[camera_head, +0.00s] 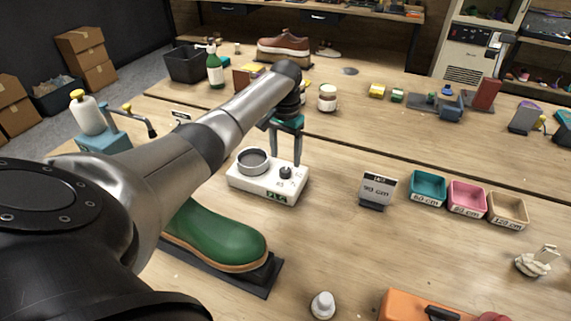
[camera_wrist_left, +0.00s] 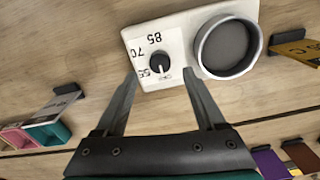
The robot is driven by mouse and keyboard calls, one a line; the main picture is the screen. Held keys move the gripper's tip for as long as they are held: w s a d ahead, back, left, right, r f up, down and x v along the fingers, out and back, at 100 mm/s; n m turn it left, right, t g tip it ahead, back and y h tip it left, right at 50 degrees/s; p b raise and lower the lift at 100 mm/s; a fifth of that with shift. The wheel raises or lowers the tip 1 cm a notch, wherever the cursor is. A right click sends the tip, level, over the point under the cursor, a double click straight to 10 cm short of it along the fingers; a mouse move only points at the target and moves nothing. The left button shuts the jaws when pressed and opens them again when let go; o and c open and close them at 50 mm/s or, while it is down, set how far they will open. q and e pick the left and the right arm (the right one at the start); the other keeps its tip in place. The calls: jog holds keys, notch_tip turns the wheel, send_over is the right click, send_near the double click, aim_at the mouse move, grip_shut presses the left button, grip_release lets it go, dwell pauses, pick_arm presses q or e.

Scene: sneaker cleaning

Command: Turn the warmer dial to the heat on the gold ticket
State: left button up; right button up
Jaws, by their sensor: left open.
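The white warmer (camera_head: 262,190) stands on the table and carries a grey round cup (camera_head: 253,161) and a small black dial (camera_head: 286,172). In the left wrist view, marks 55, 70 and 85 ring the dial (camera_wrist_left: 160,64), and its pale pointer line faces the gripper side, near a small printed label. My left gripper (camera_head: 285,160) points down over the dial, open. Its fingertips (camera_wrist_left: 160,73) are on either side of the dial, apart from it. The gold ticket (camera_wrist_left: 294,50) stands beside the warmer; a "C" shows, its number is partly cut off. My right gripper is out of view.
A grey 90 cm card (camera_head: 378,190) and teal (camera_head: 428,187), pink (camera_head: 467,197) and tan (camera_head: 508,210) bins stand to the right. The table between warmer and card is clear.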

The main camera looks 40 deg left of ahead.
aim_at(285, 169)
pick_arm(q)
notch_tip(285, 169, down, 5)
jog(key=shift+b, duration=0.5)
grip_shut()
dwell(0.4)
